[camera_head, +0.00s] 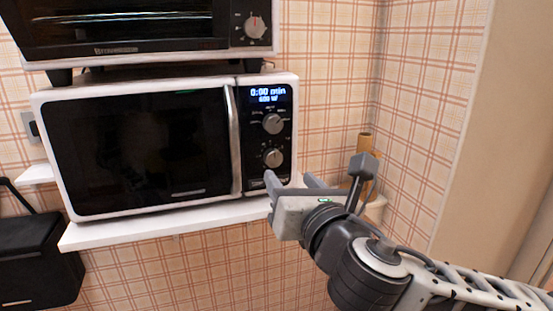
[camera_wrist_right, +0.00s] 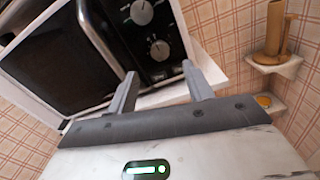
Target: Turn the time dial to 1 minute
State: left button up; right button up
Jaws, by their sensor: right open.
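The white microwave (camera_head: 66,98) stands on a shelf, its dark door closed. Its display (camera_head: 268,93) reads 0:00 min and a wattage line. Two round dials sit below: an upper dial (camera_head: 272,124) and a lower dial (camera_head: 273,158). I cannot tell from the labels which is the time dial. My right gripper (camera_head: 290,180) is open and empty, just below and in front of the lower dial, apart from it. In the right wrist view the upper dial (camera_wrist_right: 142,12) and lower dial (camera_wrist_right: 160,50) lie beyond the open fingers (camera_wrist_right: 160,92). My left gripper is not in view.
A toaster oven (camera_head: 125,48) with its own knob (camera_head: 254,27) stands above the microwave. The white shelf (camera_head: 160,228) juts out below. A corner shelf (camera_wrist_right: 275,66) with a wooden item (camera_wrist_right: 273,30) is at the right. A black box (camera_head: 35,262) hangs lower left.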

aim_at(275, 159)
jog(key=x, duration=0.8)
jog(key=shift+w+f, duration=0.1)
jog(key=shift+w, duration=0.1)
jog(key=c, duration=1)
